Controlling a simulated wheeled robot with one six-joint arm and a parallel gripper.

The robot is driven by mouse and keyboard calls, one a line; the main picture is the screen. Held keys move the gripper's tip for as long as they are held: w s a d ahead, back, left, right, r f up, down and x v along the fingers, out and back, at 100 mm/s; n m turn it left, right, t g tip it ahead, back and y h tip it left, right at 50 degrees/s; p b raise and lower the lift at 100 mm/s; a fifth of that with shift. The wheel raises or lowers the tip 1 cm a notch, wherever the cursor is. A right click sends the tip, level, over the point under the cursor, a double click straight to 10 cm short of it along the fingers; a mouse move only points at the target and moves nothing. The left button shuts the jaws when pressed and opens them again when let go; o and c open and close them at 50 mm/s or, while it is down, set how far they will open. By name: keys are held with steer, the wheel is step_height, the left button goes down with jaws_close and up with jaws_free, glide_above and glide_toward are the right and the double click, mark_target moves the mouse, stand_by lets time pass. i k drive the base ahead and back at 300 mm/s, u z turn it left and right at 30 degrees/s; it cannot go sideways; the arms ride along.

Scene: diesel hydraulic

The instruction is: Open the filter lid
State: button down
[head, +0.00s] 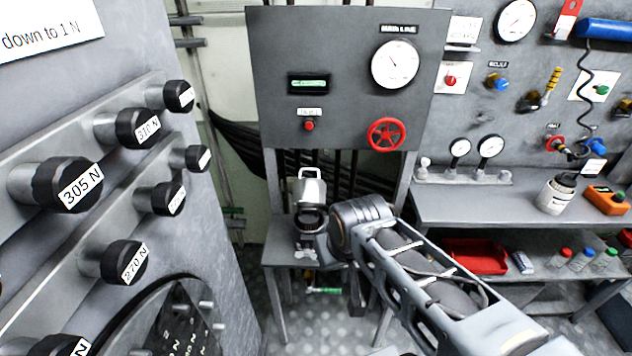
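The filter (309,222) stands on a small grey bench below the dark gauge panel, in the middle of the head view. Its round opening has a dark rim. A silver lid (312,188) stands raised, roughly upright, at the back of the opening. My arm reaches in from the lower right, and its wrist ends just right of the filter. My gripper (322,246) is small and partly hidden by the wrist. Its fingers cannot be made out, nor whether it touches the filter.
The small bench (279,254) has little free surface. Above it, the panel carries a red handwheel (387,134) and a gauge (395,64). A workbench (470,205) stands at right, with a red tray (475,257) below. A grey cabinet with large knobs (68,184) fills the left.

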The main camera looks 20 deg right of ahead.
mark_target(308, 192)
steer(key=z, duration=0.4)
steer(key=i, duration=0.45)
steer(key=u, duration=1.15)
